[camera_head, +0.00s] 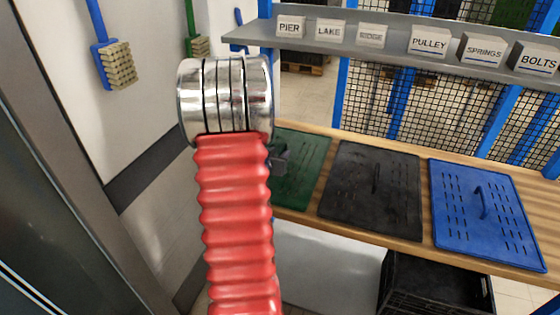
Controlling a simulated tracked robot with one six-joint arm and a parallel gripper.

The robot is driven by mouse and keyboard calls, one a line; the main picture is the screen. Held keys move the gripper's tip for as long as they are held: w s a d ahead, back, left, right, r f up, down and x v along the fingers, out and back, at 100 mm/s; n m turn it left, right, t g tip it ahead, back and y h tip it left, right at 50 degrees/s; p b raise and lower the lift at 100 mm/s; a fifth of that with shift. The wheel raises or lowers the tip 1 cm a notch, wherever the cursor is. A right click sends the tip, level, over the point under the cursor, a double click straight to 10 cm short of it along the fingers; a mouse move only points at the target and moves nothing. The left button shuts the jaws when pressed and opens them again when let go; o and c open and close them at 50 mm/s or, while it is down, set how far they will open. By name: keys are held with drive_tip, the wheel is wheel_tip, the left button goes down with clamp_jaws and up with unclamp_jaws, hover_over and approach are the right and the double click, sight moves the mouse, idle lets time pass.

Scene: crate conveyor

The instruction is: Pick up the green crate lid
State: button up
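The green crate lid (303,165) lies flat at the left end of the wooden bench, with slots in its surface. My arm's red bellows and silver joint cover its left part. A small dark piece that looks like part of my gripper (279,158) shows just right of the red bellows, in front of the lid. Its fingers cannot be made out, so I cannot tell whether it is open or shut, or whether it touches the lid. The lid's handle is not visible.
A black lid (347,205) and a blue lid (463,222) with a raised handle lie to the right on the wooden bench (402,241). A grey shelf (392,52) with labelled boxes hangs above. A black crate (393,290) stands below. Brushes hang on the left wall.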

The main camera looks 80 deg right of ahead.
sight(278, 154)
drive_tip(key=shift+c, duration=0.4)
clamp_jaws()
drive_tip(key=shift+r, duration=0.15)
wheel_tip(278, 154, up, 10)
idle(0.7)
idle(0.4)
